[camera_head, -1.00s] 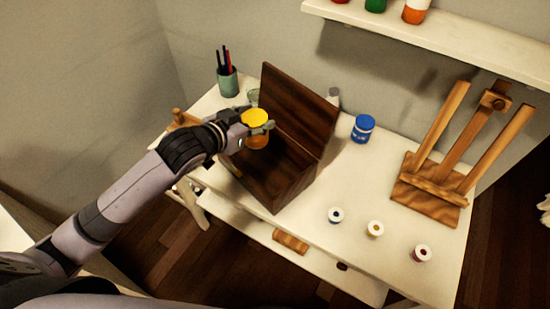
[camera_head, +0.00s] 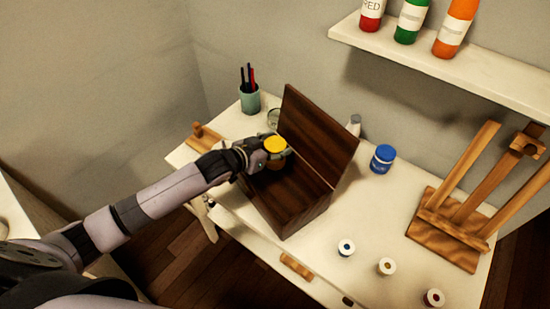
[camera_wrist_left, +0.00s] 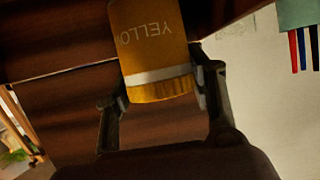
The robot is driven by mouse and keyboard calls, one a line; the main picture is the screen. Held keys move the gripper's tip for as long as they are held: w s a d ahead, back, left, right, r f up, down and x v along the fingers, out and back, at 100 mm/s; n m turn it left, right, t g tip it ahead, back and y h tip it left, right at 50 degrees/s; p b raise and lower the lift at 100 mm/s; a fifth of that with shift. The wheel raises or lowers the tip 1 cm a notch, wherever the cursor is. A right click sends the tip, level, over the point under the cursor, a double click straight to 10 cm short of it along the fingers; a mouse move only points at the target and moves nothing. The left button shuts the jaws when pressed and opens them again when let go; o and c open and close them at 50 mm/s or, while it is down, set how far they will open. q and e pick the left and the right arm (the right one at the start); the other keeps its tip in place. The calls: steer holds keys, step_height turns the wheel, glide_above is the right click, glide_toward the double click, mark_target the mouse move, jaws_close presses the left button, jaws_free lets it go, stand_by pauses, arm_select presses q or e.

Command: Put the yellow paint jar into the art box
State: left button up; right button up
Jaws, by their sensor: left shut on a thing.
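The yellow paint jar (camera_head: 275,144) has a bright yellow lid and is in my left gripper (camera_head: 272,156), over the left part of the art box. In the left wrist view the jar (camera_wrist_left: 150,45) shows the letters "YELLO" between the two fingers (camera_wrist_left: 160,100). The art box (camera_head: 300,205) is dark brown wood, with its lid (camera_head: 320,135) standing open at the back. The jar's lower part is partly hidden by the gripper, and I cannot tell whether it touches the box floor. My right gripper is not in view.
A blue jar (camera_head: 383,160) stands right of the box, and a wooden easel (camera_head: 445,230) is at the far right. Small pots, such as one with a blue centre (camera_head: 346,248), sit at the front. A brush cup (camera_head: 250,99) stands behind left. A shelf (camera_head: 430,62) holds bottles.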

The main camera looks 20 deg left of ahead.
mark_target(276, 165)
arm_select(q)
steer(key=shift+f, duration=2.75)
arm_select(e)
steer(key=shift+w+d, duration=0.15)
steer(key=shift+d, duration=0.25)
arm_select(q)
steer(key=o, duration=1.4)
steer(key=shift+f, duration=0.1)
steer(key=shift+c, duration=0.2)
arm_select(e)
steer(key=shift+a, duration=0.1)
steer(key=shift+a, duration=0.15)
